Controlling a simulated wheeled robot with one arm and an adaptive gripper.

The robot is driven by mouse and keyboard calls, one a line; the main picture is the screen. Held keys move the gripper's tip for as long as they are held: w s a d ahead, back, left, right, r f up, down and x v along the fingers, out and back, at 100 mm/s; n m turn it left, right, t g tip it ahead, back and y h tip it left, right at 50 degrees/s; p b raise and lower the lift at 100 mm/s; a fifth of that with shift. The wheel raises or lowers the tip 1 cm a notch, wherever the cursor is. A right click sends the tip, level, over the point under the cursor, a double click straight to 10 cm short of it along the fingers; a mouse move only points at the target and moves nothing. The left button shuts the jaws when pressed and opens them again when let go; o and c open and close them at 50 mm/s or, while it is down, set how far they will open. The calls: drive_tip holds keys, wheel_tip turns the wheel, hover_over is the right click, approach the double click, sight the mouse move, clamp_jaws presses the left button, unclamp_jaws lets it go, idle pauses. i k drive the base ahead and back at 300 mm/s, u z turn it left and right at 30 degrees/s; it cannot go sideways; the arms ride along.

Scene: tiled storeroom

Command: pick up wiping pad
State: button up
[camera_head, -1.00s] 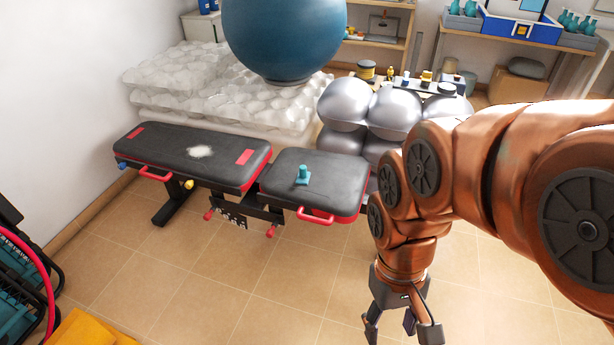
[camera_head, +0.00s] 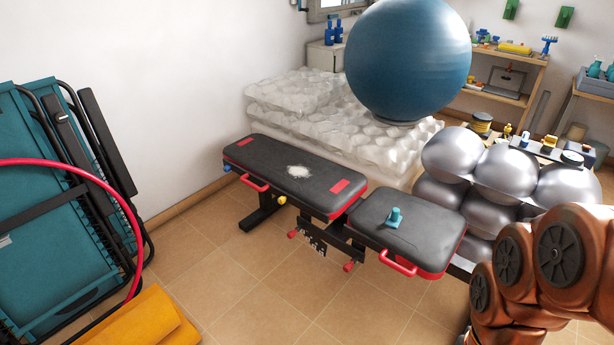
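A small teal object with an upright knob (camera_head: 394,217), which looks like the wiping pad, sits on the black seat section of the weight bench (camera_head: 425,233). A patch of white powder (camera_head: 298,172) lies on the bench's longer back section, between two red marks. My copper-coloured arm shows at the lower right, to the right of the bench. My gripper is below the picture's edge, so its fingers are hidden.
Folded teal chairs (camera_head: 52,215) and a yellow item (camera_head: 135,318) stand at the left. Silver balls (camera_head: 497,172) are stacked right of the bench. A large blue ball (camera_head: 408,60) rests behind it on wrapped white stacks (camera_head: 300,92). Tiled floor (camera_head: 275,295) in front is clear.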

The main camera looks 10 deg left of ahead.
sight(394, 220)
drive_tip(key=u, duration=0.25)
drive_tip(key=i, duration=0.2)
drive_tip(key=u, duration=1.05)
drive_tip(key=i, duration=1.2)
drive_tip(key=z, duration=0.7)
drive_tip(key=i, duration=0.4)
drive_tip(key=z, duration=0.35)
